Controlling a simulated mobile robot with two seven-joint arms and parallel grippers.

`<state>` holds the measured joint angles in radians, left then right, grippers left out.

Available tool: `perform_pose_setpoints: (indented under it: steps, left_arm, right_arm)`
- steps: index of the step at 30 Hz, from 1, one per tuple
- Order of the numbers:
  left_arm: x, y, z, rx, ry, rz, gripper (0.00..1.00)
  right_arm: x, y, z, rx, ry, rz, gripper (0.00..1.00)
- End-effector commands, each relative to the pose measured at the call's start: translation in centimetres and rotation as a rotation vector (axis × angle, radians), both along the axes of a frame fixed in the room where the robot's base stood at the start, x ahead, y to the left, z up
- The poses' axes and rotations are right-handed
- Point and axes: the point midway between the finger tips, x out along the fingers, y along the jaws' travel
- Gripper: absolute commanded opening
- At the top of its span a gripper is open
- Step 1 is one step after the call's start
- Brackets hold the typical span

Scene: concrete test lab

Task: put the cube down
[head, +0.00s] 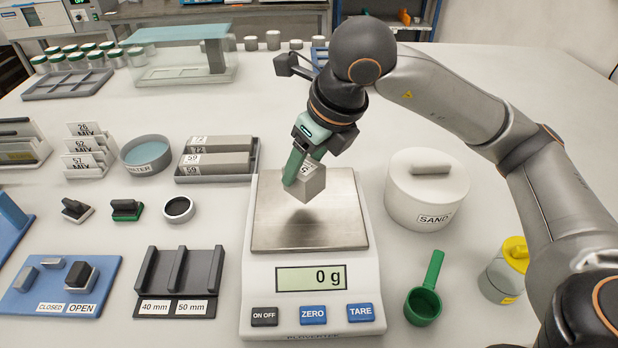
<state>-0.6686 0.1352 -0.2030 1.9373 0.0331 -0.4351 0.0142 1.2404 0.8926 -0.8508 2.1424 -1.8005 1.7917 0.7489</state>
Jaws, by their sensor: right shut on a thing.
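A grey concrete cube (308,186) with a white label is held above the metal pan of the scale (330,233). A shadow lies on the pan below the cube, and the display reads 0 g, so the cube looks clear of the pan. My right gripper (302,168) has green fingers and is shut on the cube, reaching down from the upper right. The cube is tilted, with one corner pointing down. My left gripper is not in view.
A lidded SAND tub (427,188) stands right of the scale, with a green scoop (423,303) and a yellow-topped jar (505,271) in front. Left are a tray with labelled bars (217,178), a water bowl (146,154) and a dark slotted holder (179,283). The table's back right is clear.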

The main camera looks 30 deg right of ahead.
Motion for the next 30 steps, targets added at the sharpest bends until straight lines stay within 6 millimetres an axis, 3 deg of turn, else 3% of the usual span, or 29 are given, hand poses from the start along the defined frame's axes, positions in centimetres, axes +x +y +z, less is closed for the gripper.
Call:
perform_pose_setpoints:
  steps: [4,10,22,23,30]
  left_arm:
    - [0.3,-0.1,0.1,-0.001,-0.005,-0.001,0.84]
    - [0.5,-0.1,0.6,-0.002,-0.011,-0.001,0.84]
    - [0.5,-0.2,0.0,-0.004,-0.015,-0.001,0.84]
    - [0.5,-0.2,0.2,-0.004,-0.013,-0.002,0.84]
    - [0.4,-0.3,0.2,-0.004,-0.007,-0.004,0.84]
  right_arm:
    - [0.3,-1.1,-1.3,-0.001,0.001,-0.004,0.00]
    - [0.3,-0.9,-3.8,0.000,0.000,0.001,0.00]
    - [0.3,-0.9,-4.6,0.001,-0.003,0.000,0.00]
    - [0.3,-0.9,-4.5,0.000,-0.001,0.000,0.64]
    - [0.3,-0.9,-4.4,0.000,0.000,0.000,0.91]
